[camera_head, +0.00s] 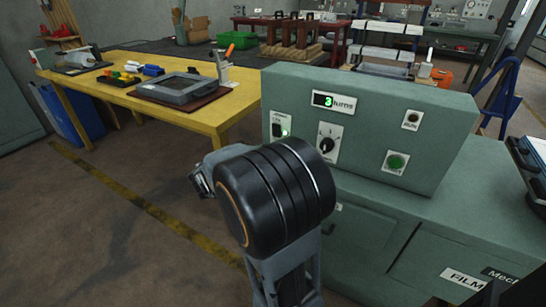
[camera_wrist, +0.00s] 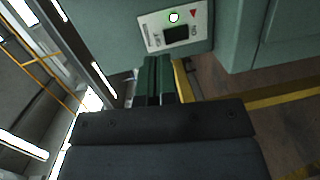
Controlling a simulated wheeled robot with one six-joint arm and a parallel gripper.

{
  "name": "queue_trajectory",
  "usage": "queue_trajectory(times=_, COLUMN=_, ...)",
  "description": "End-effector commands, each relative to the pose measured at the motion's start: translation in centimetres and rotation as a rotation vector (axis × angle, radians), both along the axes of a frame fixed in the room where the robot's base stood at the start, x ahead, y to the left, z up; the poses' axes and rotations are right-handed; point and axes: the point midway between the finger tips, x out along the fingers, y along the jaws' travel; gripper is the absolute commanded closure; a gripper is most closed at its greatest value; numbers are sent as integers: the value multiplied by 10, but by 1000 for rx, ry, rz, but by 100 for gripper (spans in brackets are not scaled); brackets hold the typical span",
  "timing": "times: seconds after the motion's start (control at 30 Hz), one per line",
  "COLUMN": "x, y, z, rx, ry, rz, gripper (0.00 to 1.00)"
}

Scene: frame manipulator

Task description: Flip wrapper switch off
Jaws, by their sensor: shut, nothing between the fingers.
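The wrapper switch (camera_head: 281,125) is on a pale plate at the left of the green control box's front. In the head view my arm hides the fingers.
The control box (camera_head: 450,125) also carries a turns display (camera_head: 323,100), a knob (camera_head: 327,145) and a green button (camera_head: 396,162). A yellow table (camera_head: 225,105) with a dark tray-like device (camera_head: 182,88) stands at the left. The floor in front of it is clear.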

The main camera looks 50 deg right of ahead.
Motion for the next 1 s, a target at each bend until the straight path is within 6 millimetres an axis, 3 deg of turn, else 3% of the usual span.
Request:
queue_trajectory(times=0.03, x=9, y=-5, z=-26, rx=-52, ry=3, rz=23, gripper=100)
queue_trajectory(times=0.3, x=39, y=-15, z=-51, rx=-224, ry=-13, rz=132, gripper=100)
queue_trajectory(times=0.83, x=45, y=-17, z=-51, rx=-251, ry=-18, rz=155, gripper=100)
queue_trajectory(times=1.0, x=48, y=-31, z=-50, rx=-250, ry=-17, rz=152, gripper=100)
